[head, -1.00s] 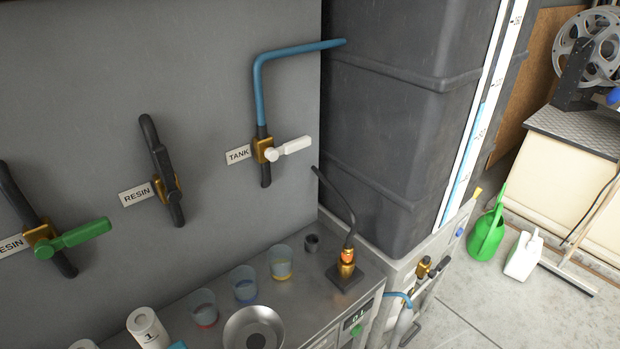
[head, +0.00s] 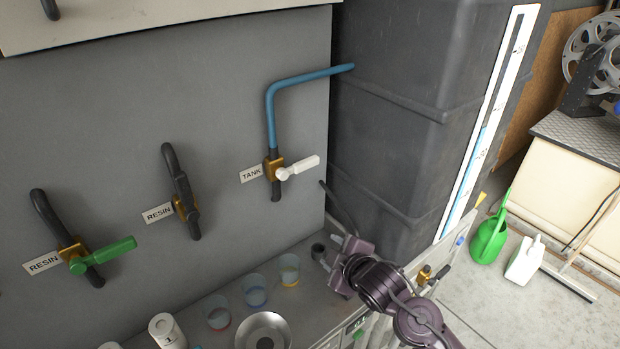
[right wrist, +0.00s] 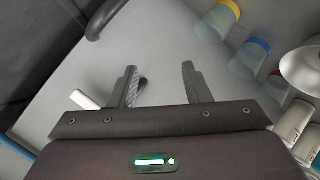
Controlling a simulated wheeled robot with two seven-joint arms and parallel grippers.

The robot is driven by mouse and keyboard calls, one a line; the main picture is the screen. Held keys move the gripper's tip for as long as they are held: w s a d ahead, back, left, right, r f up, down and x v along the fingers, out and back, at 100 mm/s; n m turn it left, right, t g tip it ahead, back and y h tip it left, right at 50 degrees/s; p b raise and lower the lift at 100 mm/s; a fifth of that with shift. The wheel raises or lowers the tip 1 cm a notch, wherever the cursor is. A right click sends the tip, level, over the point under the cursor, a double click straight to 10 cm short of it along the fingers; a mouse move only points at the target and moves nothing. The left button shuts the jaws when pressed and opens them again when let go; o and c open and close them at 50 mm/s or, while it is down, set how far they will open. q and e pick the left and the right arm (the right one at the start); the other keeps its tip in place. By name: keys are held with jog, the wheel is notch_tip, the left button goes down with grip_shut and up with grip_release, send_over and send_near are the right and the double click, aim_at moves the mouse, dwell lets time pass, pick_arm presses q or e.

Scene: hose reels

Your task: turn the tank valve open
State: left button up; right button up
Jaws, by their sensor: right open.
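The tank valve has a white lever (head: 300,167) on a brass body (head: 272,167), set in a dark and blue pipe on the grey wall panel. A TANK label (head: 251,174) is left of it. The lever points right and slightly up, across the pipe. My right gripper (head: 328,266) is below and right of the lever, apart from it, over the bench. In the right wrist view its two fingers (right wrist: 160,80) are spread with nothing between them. A white piece at the left there (right wrist: 83,99) looks like the lever, partly hidden. My left gripper is not in view.
Two RESIN valves, one with a green lever (head: 105,255) and one dark (head: 185,203), are to the left. Several cups, a metal bowl (head: 262,331) and a small dark cup (right wrist: 139,88) stand on the bench. A big dark tank (head: 390,125) is at the right.

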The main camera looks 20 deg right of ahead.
aim_at(309, 166)
jog(key=w+d+r+n+t+y, duration=0.3)
jog(key=w+r+n+t+y, duration=0.2)
jog(key=w+r+n, duration=0.55)
jog(key=p+x, duration=0.1)
jog(key=x, duration=0.4)
jog(key=p+x, duration=0.1)
jog(key=x, duration=0.1)
jog(key=shift+w+a+r+p, duration=0.15)
jog(key=shift+a+r+p, duration=0.15)
jog(key=shift+p, duration=0.05)
grip_shut()
